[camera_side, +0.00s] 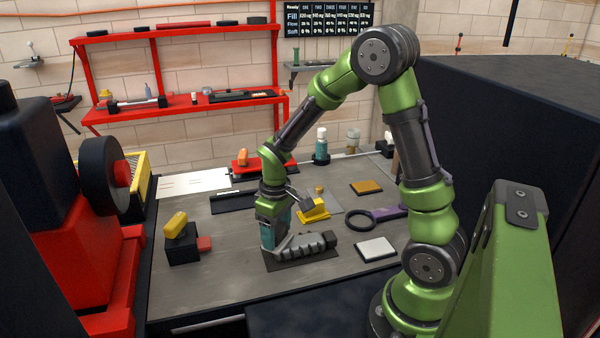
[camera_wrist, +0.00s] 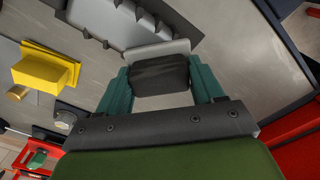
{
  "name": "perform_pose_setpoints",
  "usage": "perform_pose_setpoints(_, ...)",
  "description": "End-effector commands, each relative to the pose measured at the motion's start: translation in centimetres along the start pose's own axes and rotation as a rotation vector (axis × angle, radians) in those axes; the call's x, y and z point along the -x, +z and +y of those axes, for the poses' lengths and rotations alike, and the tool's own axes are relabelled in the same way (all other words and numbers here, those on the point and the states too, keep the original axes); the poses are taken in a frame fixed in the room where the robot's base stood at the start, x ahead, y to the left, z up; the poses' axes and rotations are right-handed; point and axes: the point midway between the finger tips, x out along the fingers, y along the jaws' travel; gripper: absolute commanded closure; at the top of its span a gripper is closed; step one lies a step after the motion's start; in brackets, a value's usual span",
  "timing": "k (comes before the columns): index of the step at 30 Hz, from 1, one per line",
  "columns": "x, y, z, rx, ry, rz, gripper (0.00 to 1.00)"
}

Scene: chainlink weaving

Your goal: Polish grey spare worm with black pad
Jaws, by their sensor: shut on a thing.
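The grey spare worm (camera_side: 312,243), a ridged shaft with a squared end at its right, lies on a dark flat mat (camera_side: 308,258) in the side view. The worm also shows at the top of the wrist view (camera_wrist: 112,22). My gripper (camera_side: 270,240) points down at the worm's left end. In the wrist view its teal fingers (camera_wrist: 160,88) are shut on the black pad (camera_wrist: 160,75). A light grey edge (camera_wrist: 152,50) shows between pad and worm. I cannot tell whether the pad touches the worm. In the side view the pad is hidden by the fingers.
A yellow stand (camera_side: 313,213) is just behind the worm. A white pad (camera_side: 376,249) and a magnifier ring (camera_side: 360,221) are to its right. A dark block with a yellow piece (camera_side: 176,225) is at the left. Bare bench (camera_side: 215,285) shows at front left.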

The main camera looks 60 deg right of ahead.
Motion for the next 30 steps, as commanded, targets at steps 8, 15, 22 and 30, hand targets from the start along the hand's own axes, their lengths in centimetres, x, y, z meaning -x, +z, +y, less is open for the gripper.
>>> perform_pose_setpoints(8, 1.9, 0.0, -0.5, 0.005, -0.008, -0.004, 0.72)
perform_pose_setpoints(15, 4.5, -0.1, -0.3, 0.003, -0.006, -0.002, 0.72)
perform_pose_setpoints(22, 5.8, 0.0, -0.2, 0.003, -0.005, -0.003, 0.72)
perform_pose_setpoints(30, 5.9, 0.0, -0.2, 0.002, -0.005, -0.004, 0.72)
